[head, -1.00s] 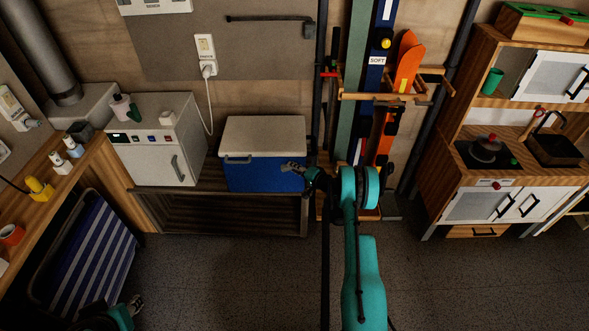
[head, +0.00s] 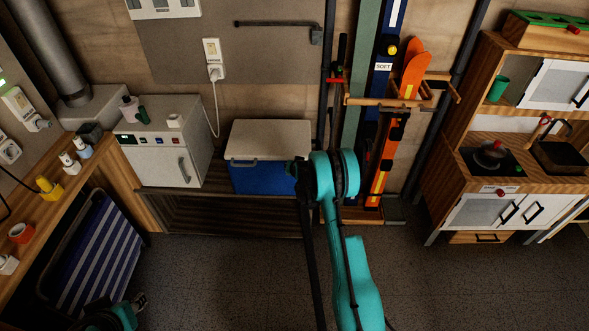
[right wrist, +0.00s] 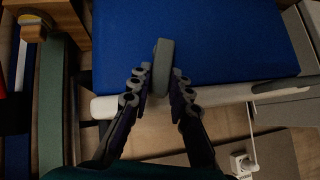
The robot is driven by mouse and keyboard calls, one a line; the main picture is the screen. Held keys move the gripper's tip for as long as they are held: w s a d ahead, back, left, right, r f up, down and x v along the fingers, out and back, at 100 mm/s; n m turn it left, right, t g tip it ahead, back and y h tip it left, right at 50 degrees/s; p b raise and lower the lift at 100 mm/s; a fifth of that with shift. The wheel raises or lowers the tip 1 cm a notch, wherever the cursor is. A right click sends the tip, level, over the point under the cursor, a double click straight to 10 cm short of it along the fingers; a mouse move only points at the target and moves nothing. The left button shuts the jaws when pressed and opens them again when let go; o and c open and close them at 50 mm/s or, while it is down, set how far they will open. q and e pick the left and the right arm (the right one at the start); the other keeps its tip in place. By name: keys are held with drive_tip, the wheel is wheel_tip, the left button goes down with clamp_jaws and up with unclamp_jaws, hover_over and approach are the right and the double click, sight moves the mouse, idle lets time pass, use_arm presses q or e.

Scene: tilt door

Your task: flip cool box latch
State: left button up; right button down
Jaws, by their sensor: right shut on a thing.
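The cool box has a blue body (head: 258,180) and a pale grey lid (head: 270,138), which lies closed. It also fills the top of the right wrist view (right wrist: 215,40). A grey upright latch (right wrist: 162,62) crosses the white lid edge there. My right gripper (right wrist: 161,85) has its fingers on either side of the latch and is shut on it. In the head view my right gripper (head: 298,172) is dark and mostly hidden by its arm at the box's front right. My left gripper (head: 138,301) is small at the lower left, away from the box; its fingers are unclear.
The box stands on a low dark wooden bench (head: 220,203) beside a white cabinet (head: 165,150). Skis (head: 385,140) on a rack (head: 400,101) stand just right. A toy kitchen (head: 500,190) is farther right. The floor in front is clear.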

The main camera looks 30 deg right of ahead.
drive_tip(key=shift+w+a+n+g+h, duration=0.35)
drive_tip(key=shift+a+n+g+h, duration=0.25)
drive_tip(key=shift+h, duration=0.5)
drive_tip(key=c, duration=1.4)
unclamp_jaws()
drive_tip(key=shift+r, duration=0.15)
drive_tip(key=v, duration=1.2)
drive_tip(key=shift+a, duration=0.1)
